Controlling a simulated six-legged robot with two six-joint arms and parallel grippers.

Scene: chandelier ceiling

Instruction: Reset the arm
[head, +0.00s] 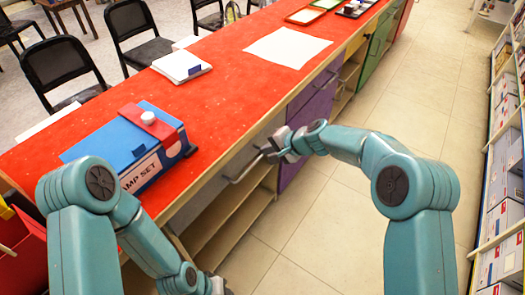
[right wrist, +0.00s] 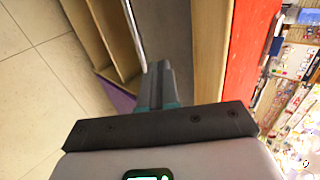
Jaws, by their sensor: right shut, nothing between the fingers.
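My right arm reaches in from the right in the head view. Its gripper (head: 272,152) is by the front of the grey drawer (head: 247,147), close to the drawer's metal bar handle (head: 243,170). I cannot tell whether it touches the handle. In the right wrist view the gripper (right wrist: 160,72) has its fingers together with nothing between them. The grey drawer front and a metal bar (right wrist: 133,30) lie just beyond the fingertips there. My left arm is folded at the lower left in the head view, and its fingers are out of the picture.
The red-topped counter (head: 225,75) carries a blue stamp set box (head: 118,152), a white stack (head: 181,65) and a white sheet (head: 288,47). Black chairs (head: 60,62) stand behind it. Tiled floor (head: 315,225) is clear between the counter and the right-hand shelves (head: 500,200).

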